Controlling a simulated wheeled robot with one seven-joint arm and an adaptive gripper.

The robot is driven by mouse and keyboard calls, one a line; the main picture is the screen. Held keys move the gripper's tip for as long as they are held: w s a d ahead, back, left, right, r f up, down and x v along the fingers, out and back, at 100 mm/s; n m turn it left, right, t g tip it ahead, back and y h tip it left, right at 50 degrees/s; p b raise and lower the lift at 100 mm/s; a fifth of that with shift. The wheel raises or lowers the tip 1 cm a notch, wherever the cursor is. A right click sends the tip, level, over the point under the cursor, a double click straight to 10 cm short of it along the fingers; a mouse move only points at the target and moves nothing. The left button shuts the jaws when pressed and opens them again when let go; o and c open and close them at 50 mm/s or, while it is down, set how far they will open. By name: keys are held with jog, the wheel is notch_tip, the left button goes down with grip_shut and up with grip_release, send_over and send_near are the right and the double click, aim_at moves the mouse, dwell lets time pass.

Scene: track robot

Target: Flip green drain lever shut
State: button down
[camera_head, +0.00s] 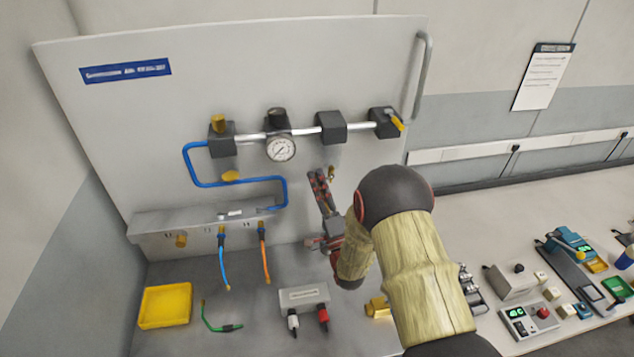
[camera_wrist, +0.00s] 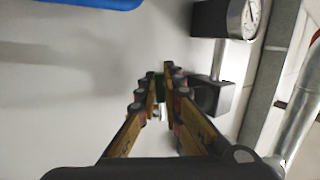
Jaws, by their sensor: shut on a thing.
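My gripper (camera_head: 318,178) reaches up against the upright grey panel, below the pipe with the gauge. In the wrist view my gripper (camera_wrist: 163,74) has its two long fingers closed together at the tips. A small dark green piece, the green drain lever (camera_wrist: 158,86), shows between the fingertips, mostly hidden by them.
The round gauge (camera_head: 281,149) and dark block (camera_head: 331,127) are above my gripper; the gauge also shows in the wrist view (camera_wrist: 252,18). A blue tube (camera_head: 236,183) runs to the left. A yellow tray (camera_head: 165,306) and a grey connector box (camera_head: 304,297) are below.

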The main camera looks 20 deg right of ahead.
jog(key=c, duration=2)
grip_release()
jog(key=shift+c, duration=0.2)
jog(key=shift+o, duration=0.6)
jog(key=v, duration=1.2)
jog(key=shift+w+d, duration=0.1)
jog(key=shift+c, duration=0.3)
